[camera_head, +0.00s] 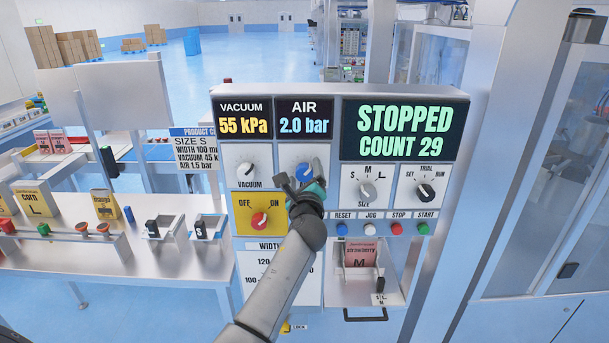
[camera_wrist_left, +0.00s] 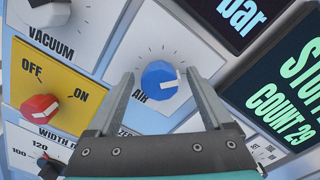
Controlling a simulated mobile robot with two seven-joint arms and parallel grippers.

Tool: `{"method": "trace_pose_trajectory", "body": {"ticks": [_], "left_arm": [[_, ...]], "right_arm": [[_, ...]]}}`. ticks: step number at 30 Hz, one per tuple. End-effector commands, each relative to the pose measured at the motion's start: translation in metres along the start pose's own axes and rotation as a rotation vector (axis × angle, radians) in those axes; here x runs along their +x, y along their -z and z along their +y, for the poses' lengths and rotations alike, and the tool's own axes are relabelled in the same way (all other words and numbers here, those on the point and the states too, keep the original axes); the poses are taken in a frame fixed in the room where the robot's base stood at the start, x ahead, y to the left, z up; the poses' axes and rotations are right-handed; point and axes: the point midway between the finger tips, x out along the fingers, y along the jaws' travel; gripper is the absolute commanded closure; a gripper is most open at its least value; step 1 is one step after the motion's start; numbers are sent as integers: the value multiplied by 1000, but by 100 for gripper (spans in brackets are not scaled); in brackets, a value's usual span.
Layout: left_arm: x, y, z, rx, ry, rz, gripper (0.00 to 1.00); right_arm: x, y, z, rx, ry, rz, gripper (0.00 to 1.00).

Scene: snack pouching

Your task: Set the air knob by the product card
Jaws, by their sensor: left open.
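The blue air knob (camera_head: 304,173) is on the panel below the AIR display (camera_head: 304,118), which reads 2.0 bar. In the left wrist view the knob (camera_wrist_left: 158,76) has a white pointer mark. The product card (camera_head: 192,152) at left reads size S and air 1.5 bar; its right edge is cut off by the panel. My left gripper (camera_head: 305,184) is in front of the knob and partly hides it. In the left wrist view its open fingers (camera_wrist_left: 158,84) lie on either side of the knob, with gaps. I cannot tell whether they touch the panel. My right gripper is not in view.
The vacuum knob (camera_head: 246,170) is left of the air knob, and the red OFF/ON knob (camera_head: 260,219) is below left. The size knob (camera_head: 367,189) and a row of buttons are to the right. The vacuum display (camera_head: 243,118) reads 55 kPa.

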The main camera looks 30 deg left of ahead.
Motion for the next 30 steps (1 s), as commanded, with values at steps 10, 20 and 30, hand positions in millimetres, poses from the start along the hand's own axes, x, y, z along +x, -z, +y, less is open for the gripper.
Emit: {"method": "trace_pose_trajectory", "body": {"ticks": [10,20,30], "left_arm": [[0,0,0,0,0,0,26],[0,0,0,0,0,0,63],[0,0,1,0,-1,1,100]], "right_arm": [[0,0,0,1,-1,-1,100],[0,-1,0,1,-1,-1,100],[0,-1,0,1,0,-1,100]]}}
